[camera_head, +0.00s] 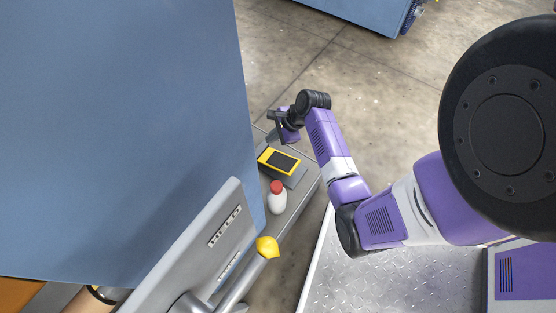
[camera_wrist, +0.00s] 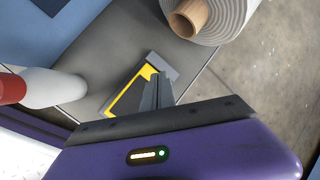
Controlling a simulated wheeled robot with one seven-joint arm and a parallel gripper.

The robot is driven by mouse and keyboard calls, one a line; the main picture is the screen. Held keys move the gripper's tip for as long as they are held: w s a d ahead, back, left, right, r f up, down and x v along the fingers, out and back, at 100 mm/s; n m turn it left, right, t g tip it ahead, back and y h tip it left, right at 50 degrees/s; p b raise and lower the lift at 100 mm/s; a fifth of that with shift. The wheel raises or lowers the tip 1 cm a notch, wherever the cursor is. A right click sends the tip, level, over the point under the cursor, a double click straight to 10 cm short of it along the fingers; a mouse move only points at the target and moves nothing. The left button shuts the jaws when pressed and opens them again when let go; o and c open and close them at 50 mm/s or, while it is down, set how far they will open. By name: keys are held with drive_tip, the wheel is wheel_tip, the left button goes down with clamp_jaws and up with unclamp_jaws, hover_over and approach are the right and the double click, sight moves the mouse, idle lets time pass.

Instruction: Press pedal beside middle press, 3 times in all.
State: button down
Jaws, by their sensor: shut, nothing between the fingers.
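The pedal (camera_head: 281,160) has a yellow frame and a dark top plate on a grey base, and sits on a grey ledge beside the blue press (camera_head: 130,120). It also shows in the wrist view (camera_wrist: 128,98), partly hidden by my fingers. My gripper (camera_head: 275,125) is at the far end of the pedal in the head view. In the wrist view my gripper (camera_wrist: 158,82) is shut and empty, its fingertips overlapping the pedal's edge. I cannot tell whether they touch it or whether the pedal is pushed down.
A white bottle with a red cap (camera_head: 277,197) stands on the ledge (camera_head: 296,205) close to the pedal. A large white roll with a cardboard core (camera_wrist: 190,18) lies beyond the pedal in the wrist view. A yellow-tipped lever (camera_head: 267,247) sticks out nearer. Open floor (camera_head: 390,110) lies to the right.

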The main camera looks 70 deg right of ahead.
drive_tip(key=b, duration=0.8)
hover_over(278, 160)
drive_tip(key=f, duration=0.4)
drive_tip(key=w+f, duration=0.1)
drive_tip(key=f, duration=0.1)
drive_tip(key=shift+d+f, duration=0.15)
drive_tip(key=shift+d, duration=0.15)
drive_tip(key=shift+s+a+f, duration=0.1)
drive_tip(key=shift+s+f, duration=0.1)
drive_tip(key=shift+f, duration=0.3)
drive_tip(key=shift+s+f, duration=0.2)
drive_tip(key=shift+f, duration=0.25)
drive_tip(key=shift+f+p, duration=0.1)
drive_tip(key=shift+p, duration=0.2)
drive_tip(key=shift+s+f, duration=0.1)
drive_tip(key=shift+f, duration=0.2)
drive_tip(key=shift+s+a+f, duration=0.1)
drive_tip(key=shift+s+f, duration=0.15)
drive_tip(key=shift+f, duration=0.4)
drive_tip(key=shift+s+a+f, duration=0.1)
drive_tip(key=shift+s+f, duration=0.1)
drive_tip(key=shift+f, duration=0.4)
idle(1.5)
drive_tip(key=shift+r, duration=0.15)
drive_tip(key=shift+w+d+r+p, duration=0.1)
drive_tip(key=shift+w+r+p, duration=0.15)
drive_tip(key=shift+r+p, duration=0.7)
drive_tip(key=shift+w+d+r+p, duration=0.1)
drive_tip(key=shift+w+r+p, duration=0.15)
drive_tip(key=shift+r+p, duration=0.65)
